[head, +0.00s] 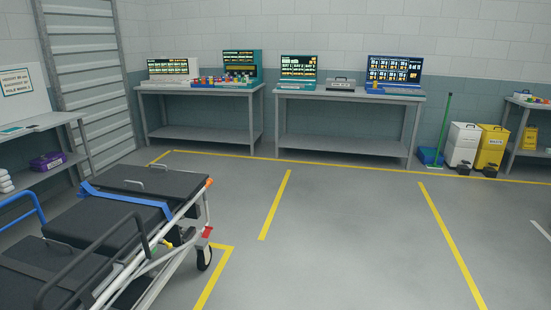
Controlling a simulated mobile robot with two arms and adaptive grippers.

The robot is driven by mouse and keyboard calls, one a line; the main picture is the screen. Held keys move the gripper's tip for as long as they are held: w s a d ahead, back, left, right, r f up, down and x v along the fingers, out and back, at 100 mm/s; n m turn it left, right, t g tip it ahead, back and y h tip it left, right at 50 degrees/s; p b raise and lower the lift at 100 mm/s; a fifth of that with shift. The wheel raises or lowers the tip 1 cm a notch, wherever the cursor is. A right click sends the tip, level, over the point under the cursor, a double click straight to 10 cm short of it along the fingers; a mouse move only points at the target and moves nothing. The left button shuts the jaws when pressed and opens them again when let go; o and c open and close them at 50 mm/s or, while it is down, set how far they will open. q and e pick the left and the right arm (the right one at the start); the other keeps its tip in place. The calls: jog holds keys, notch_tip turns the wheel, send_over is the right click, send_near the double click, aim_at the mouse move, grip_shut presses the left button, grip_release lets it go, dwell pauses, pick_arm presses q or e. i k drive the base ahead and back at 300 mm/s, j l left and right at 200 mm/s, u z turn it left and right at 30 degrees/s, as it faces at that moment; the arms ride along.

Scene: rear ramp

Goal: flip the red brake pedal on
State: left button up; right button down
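A wheeled stretcher (127,185) with a black mattress and a blue strap stands at the lower left in the head view. A small red pedal (207,231) sits low at its right end, just above a caster wheel (204,258). The pedal is small here, and I cannot tell whether it is up or down. Neither of my grippers shows in the head view, so nothing of mine is seen near the pedal.
Two grey tables (350,98) with monitors stand along the back wall. White (462,143) and yellow (491,147) bins and a green broom (444,125) are at the right. A shelf (60,165) is at the left. The floor right of the stretcher is clear, with yellow lines.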

aim_at(205, 234)
jog(key=i, duration=1.75)
jog(key=i+l+u, duration=0.1)
jog(key=i+u, duration=0.3)
jog(key=i+l+u, duration=0.35)
jog(key=i, duration=0.2)
jog(key=i+l+u, duration=0.25)
jog(key=i+u, duration=0.15)
jog(key=i+l+u, duration=0.4)
jog(key=i+l, duration=0.05)
jog(key=l, duration=0.05)
